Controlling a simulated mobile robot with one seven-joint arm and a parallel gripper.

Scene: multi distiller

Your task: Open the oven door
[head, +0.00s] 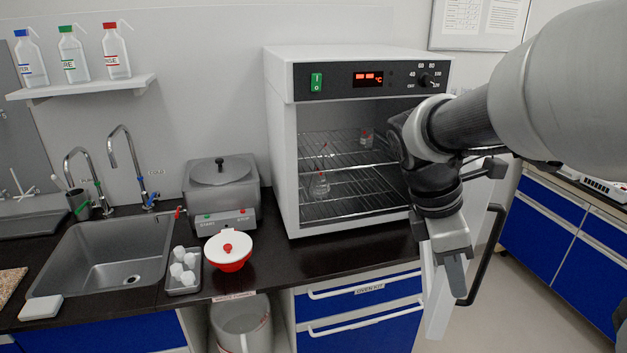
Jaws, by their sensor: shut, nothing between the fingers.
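The white oven (283,140) stands on the black counter, its front panel showing a green switch, a red display and a knob. Its door (474,218) stands wide open, swung out to the right, with a black bar handle (487,254) on it. Wire racks (345,189) inside hold small glassware. My gripper (455,285) is shut and empty, pointing down in front of the open door, just left of the handle. I cannot tell whether it touches the door. My arm hides part of the door and the oven's right side.
A sink (110,258) with taps, a grey water bath (222,193), a red bowl with a white lid (229,252) and a tray (183,283) of white cups are to the left. Blue drawers (365,325) are below the oven. Floor (520,310) is free at right.

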